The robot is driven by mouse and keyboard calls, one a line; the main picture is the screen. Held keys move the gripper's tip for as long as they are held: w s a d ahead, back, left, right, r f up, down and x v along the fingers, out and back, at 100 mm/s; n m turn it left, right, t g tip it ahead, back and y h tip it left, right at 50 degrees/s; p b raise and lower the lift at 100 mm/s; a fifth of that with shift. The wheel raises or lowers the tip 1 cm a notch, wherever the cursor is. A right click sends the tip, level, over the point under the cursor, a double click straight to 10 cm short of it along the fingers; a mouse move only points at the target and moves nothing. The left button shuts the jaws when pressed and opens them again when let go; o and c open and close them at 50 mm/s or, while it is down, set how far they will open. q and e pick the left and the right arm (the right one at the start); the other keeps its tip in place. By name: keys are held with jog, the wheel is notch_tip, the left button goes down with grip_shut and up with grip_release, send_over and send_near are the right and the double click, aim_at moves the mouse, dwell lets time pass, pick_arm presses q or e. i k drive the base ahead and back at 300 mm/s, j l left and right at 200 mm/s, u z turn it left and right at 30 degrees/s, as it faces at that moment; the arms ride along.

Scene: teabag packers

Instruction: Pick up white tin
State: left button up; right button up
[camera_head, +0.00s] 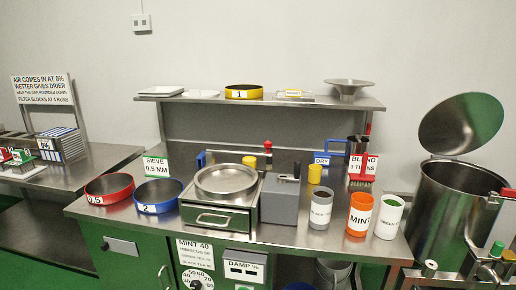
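The white tin (388,217) stands upright on the steel bench top (290,236), near its front right corner. A grey tin (320,208) with a pale label stands further left. Nothing covers the white tin from the front. I see neither of my grippers in the head view.
A steel drum with a raised lid (462,124) stands right of the bench. A red-handled brush by the BLEND sign (362,165) is behind the tins. A grey box (280,199), a sieve machine (224,182), and red (109,187) and blue (158,196) round sieves fill the left.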

aim_at(391, 207)
jog(key=k+z, duration=0.1)
jog(key=z, duration=1.35)
jog(key=i+l+u, duration=0.1)
jog(key=u, duration=0.25)
jog(key=i+l+u, duration=0.4)
jog(key=l, duration=0.15)
jog(key=i+l+u, duration=0.25)
jog(key=i+l, duration=0.15)
jog(key=l, duration=0.25)
jog(key=i+l, duration=0.15)
jog(key=l, duration=0.25)
jog(key=i+l+u, duration=0.1)
jog(key=l, duration=0.25)
jog(key=i+l, duration=0.15)
jog(key=l, duration=0.25)
jog(key=i+l, duration=0.1)
jog(key=l, duration=0.3)
